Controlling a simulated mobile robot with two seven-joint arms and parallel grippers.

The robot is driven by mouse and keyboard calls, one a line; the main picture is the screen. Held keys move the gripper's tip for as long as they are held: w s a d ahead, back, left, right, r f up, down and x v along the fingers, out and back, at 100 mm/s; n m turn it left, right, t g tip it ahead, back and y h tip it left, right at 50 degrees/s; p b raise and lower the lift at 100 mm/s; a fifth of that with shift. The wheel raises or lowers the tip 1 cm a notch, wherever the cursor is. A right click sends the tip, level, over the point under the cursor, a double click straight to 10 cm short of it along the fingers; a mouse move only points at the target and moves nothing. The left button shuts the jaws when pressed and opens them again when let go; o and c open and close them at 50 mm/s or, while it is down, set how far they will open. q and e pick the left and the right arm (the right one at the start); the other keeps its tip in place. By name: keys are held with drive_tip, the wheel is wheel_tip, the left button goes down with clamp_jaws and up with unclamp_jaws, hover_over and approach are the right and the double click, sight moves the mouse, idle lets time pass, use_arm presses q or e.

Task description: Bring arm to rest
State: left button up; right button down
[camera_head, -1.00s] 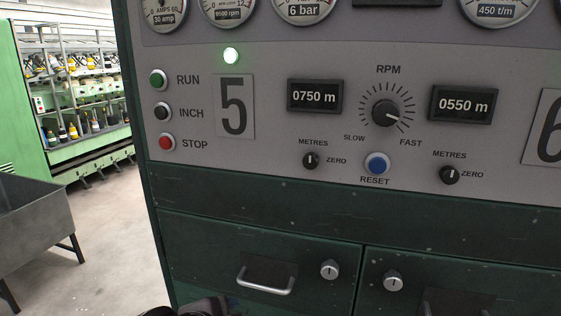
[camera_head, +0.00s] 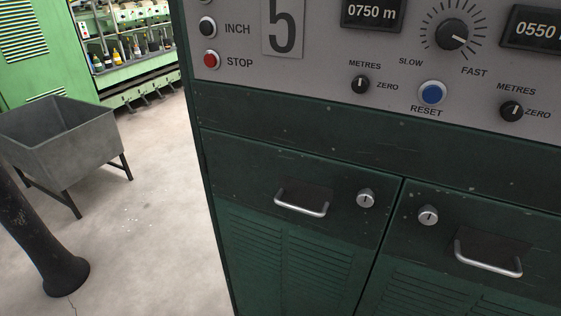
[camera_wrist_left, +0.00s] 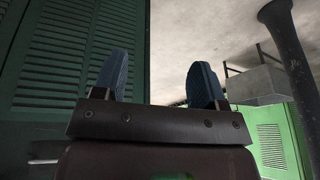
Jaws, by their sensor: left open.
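My left gripper (camera_wrist_left: 158,80) shows in the left wrist view. Its two blue fingers stand well apart with nothing between them. It is beside the louvred green door (camera_wrist_left: 70,50) of the cabinet and does not appear to touch it. In the head view neither gripper shows. There the dark green cabinet (camera_head: 300,157) fills the right side, with a grey control panel (camera_head: 310,50) above two doors.
A grey metal bin on legs (camera_head: 65,140) stands on the floor at left. A dark column (camera_head: 40,240) stands nearer. A green spinning machine (camera_head: 130,50) is behind. The pale floor (camera_head: 150,210) between them and the cabinet is clear.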

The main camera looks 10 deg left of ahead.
use_arm(q)
drive_tip(key=w+f+m+t, duration=0.1)
drive_tip(key=w+f+t, duration=0.6)
drive_tip(key=f, duration=0.3)
drive_tip(key=shift+w+t+h, duration=0.35)
drive_tip(key=shift+t+h, duration=0.05)
drive_tip(key=shift+t, duration=0.1)
drive_tip(key=shift+d+f, duration=0.15)
idle(1.0)
idle(1.0)
